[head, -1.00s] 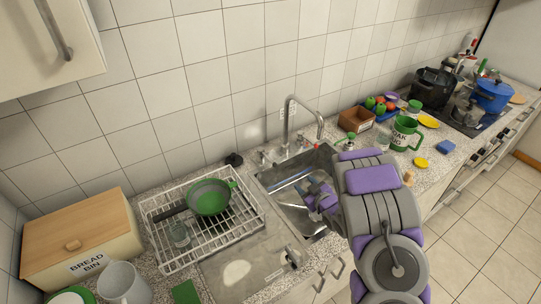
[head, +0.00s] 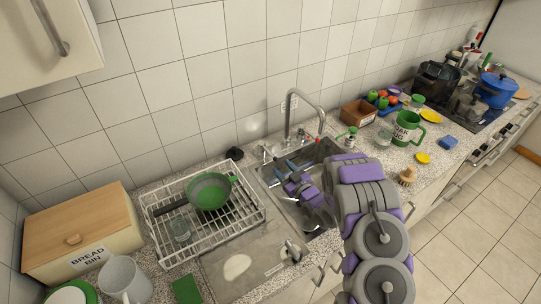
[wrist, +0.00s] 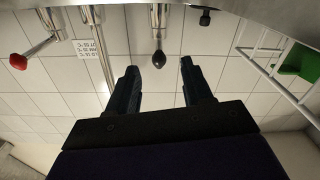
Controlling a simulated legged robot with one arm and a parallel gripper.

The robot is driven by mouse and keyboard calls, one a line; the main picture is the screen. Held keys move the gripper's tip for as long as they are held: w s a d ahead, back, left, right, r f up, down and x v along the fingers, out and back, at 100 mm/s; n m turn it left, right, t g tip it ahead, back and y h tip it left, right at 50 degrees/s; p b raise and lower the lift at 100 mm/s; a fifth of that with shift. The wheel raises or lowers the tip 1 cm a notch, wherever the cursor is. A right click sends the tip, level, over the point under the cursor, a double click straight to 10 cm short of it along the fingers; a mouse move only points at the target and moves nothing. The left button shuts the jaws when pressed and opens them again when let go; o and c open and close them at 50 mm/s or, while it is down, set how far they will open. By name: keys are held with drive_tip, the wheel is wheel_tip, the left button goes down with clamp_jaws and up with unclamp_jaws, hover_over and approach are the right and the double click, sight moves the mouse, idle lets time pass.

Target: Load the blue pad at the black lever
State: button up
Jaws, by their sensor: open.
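A small blue pad (head: 449,142) lies on the counter right of the sink, well away from my gripper. My gripper (head: 294,167) is over the sink, just in front of the tap, with its fingers toward the wall. In the wrist view, which looks upside down, my gripper (wrist: 163,82) is open and nothing is between its fingers. A black-tipped lever (wrist: 159,58) on a metal stem shows beyond the fingers, in line with the gap. A red-tipped lever (wrist: 18,62) shows further left. Whether the fingers touch anything in the sink is hidden in the head view.
The tall curved tap (head: 288,118) rises beside my gripper. A white dish rack (head: 152,218) with a green pan (head: 208,191) stands left of the sink. A soap bottle (head: 347,138), green mug (head: 405,128) and brush (head: 407,177) stand on the right.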

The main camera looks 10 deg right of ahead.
sight(271, 154)
drive_tip(key=x, duration=0.9)
drive_tip(key=shift+w+b, duration=0.25)
drive_tip(key=shift+b, duration=0.05)
clamp_jaws()
